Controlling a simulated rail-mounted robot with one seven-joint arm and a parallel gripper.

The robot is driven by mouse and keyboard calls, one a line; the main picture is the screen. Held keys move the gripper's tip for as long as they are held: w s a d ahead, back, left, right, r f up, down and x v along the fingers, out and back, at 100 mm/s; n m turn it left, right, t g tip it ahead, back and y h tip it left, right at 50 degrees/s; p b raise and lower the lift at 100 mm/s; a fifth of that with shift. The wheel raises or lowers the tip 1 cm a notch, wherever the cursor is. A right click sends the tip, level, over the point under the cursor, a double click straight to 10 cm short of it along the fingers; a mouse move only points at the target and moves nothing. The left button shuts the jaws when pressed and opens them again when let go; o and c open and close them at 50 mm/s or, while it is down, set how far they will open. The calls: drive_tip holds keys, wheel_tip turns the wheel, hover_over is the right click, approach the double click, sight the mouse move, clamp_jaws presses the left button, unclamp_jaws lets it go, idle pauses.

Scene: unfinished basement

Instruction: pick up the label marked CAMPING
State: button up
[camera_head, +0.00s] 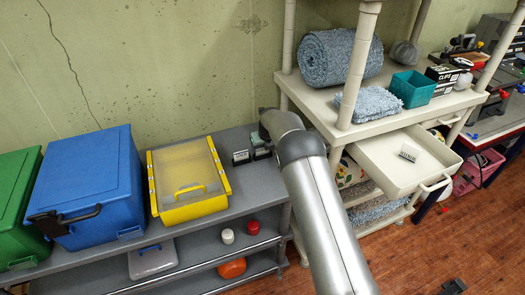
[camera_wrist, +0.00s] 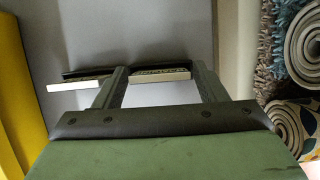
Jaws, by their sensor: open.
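Two small dark labels with pale edges stand on the grey shelf top, a left label (camera_head: 241,157) and a right label (camera_head: 261,153). In the wrist view, the right label (camera_wrist: 160,75) lies between the fingertips of my open gripper (camera_wrist: 159,84), and the left label (camera_wrist: 80,86) lies outside the left finger. I cannot tell whether the fingers touch either label. Another label with dark lettering (camera_head: 408,154) lies in the open white drawer (camera_head: 385,170). I cannot read CAMPING on any of them. My arm hides most of my gripper in the head view.
A yellow-framed box (camera_head: 190,205), a blue box (camera_head: 90,180) and a green box (camera_head: 18,205) stand left on the grey shelf (camera_head: 235,190). The white shelf unit (camera_head: 310,108) with a rolled rug (camera_head: 335,57) stands close on the right, its drawer jutting out.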

drive_tip(key=c, duration=0.7)
drive_tip(key=shift+c, duration=0.2)
drive_tip(key=shift+r, duration=0.1)
